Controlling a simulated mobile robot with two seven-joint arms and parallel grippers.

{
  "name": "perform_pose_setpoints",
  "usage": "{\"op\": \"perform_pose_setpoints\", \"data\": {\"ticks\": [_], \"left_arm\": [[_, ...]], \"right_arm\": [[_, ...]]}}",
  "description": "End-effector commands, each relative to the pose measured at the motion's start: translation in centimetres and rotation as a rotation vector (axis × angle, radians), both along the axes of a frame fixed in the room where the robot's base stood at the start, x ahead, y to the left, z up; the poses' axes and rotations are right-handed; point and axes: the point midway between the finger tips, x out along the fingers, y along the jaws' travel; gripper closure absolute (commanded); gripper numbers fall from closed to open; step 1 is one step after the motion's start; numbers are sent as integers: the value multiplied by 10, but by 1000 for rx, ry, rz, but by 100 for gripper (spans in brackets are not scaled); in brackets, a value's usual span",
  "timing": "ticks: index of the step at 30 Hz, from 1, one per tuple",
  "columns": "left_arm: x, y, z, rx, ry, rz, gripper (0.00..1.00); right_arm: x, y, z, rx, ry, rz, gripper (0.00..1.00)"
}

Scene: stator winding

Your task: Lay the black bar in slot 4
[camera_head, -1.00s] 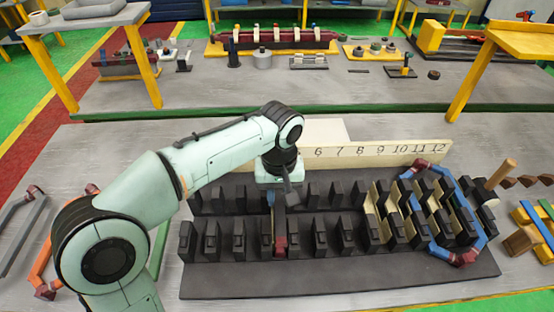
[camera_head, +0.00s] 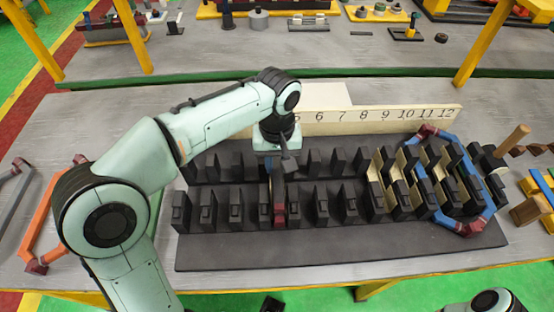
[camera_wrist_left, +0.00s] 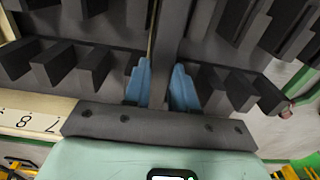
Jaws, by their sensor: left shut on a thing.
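The black bar (camera_head: 279,192) has a dark red end and lies lengthwise in the gap fourth from the left between the front teeth of the dark slotted block (camera_head: 330,253). My left gripper (camera_head: 283,170) is above that gap, pointing down and shut on the bar. In the left wrist view, its blue fingertips (camera_wrist_left: 163,85) stand on both sides of the bar (camera_wrist_left: 168,40). The bar's far part is hidden by the gripper, and I cannot tell whether it touches the slot floor. My right gripper is not in view.
A pale number strip (camera_head: 380,117) stands behind the block; my left arm hides its low numbers. Blue and red coil pieces (camera_head: 488,190) surround the cream-lined teeth at the right. An orange bar (camera_head: 45,215) lies at the left.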

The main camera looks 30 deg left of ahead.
Motion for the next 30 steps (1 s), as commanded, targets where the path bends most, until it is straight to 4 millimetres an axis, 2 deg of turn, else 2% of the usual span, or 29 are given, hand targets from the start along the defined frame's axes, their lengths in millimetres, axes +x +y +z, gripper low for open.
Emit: {"op": "perform_pose_setpoints", "data": {"ticks": [17,30], "left_arm": [[0,0,1,0,-1,0,100],[0,0,-9,1,-1,0,100]], "right_arm": [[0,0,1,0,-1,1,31],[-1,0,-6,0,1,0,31]]}}
